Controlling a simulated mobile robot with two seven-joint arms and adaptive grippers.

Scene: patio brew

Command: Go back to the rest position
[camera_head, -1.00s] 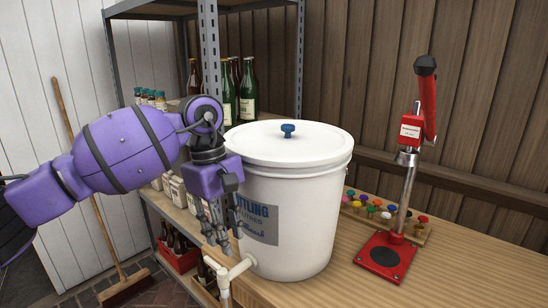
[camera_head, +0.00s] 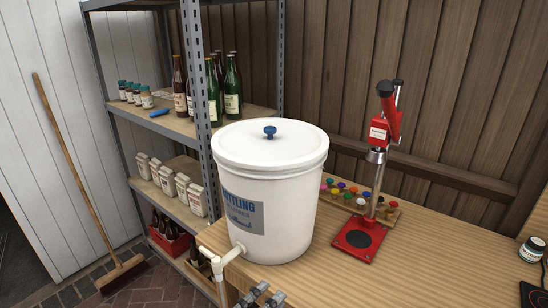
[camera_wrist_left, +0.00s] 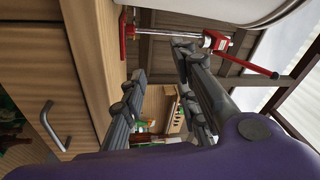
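My left gripper (camera_head: 260,296) shows only by its grey fingertips at the bottom edge of the head view, just right of the bucket's white tap. In the left wrist view the gripper (camera_wrist_left: 158,66) has its fingers spread apart with nothing between them. The purple hand fills the bottom of that view. My right gripper is in neither view. The white bottling bucket (camera_head: 290,215) stands upright on the wooden bench with its lid on, apart from the fingers.
The bench (camera_head: 420,270) carries a red bottle capper (camera_head: 358,238), a rack of coloured caps (camera_head: 390,214) and a jar (camera_head: 531,250). The tap (camera_head: 222,262) juts over the bench's front edge. Metal shelves (camera_head: 258,117) with bottles stand behind left; a broom (camera_head: 75,170) leans left.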

